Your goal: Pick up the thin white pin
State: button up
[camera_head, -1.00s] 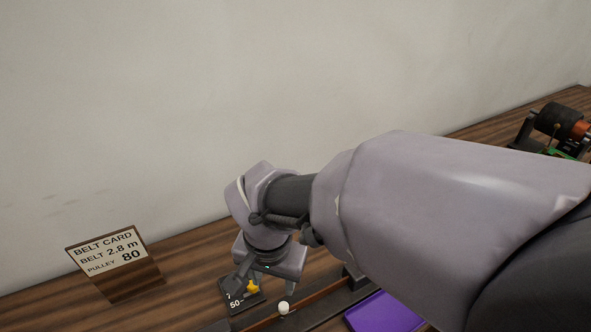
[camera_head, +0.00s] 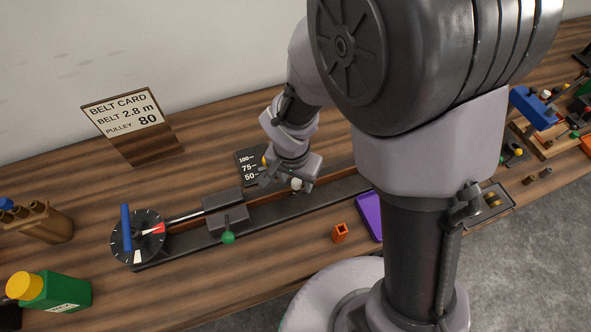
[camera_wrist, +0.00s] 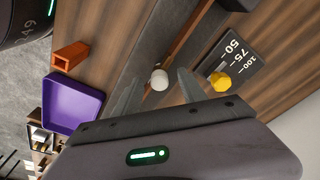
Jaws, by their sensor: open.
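The white pin (camera_wrist: 159,79) shows as a small round white head in the wrist view, standing at the dark rail. Its shaft is hidden or too small to make out. In the head view the white head (camera_head: 296,184) is just below my gripper (camera_head: 287,184). My gripper is open, and in the wrist view its two fingers (camera_wrist: 157,84) appear on either side of the white head, with a gap on both sides. I cannot tell how far the fingertips are above it.
A black scale plate (camera_wrist: 235,58) with a yellow knob (camera_wrist: 219,81) lies close beside the fingers. A purple tray (camera_wrist: 72,102) and an orange block (camera_wrist: 70,55) are on the other side. The rail runs to a dial (camera_head: 138,238); a green knob (camera_head: 228,238) sticks out in front.

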grip_shut()
dwell(1.4)
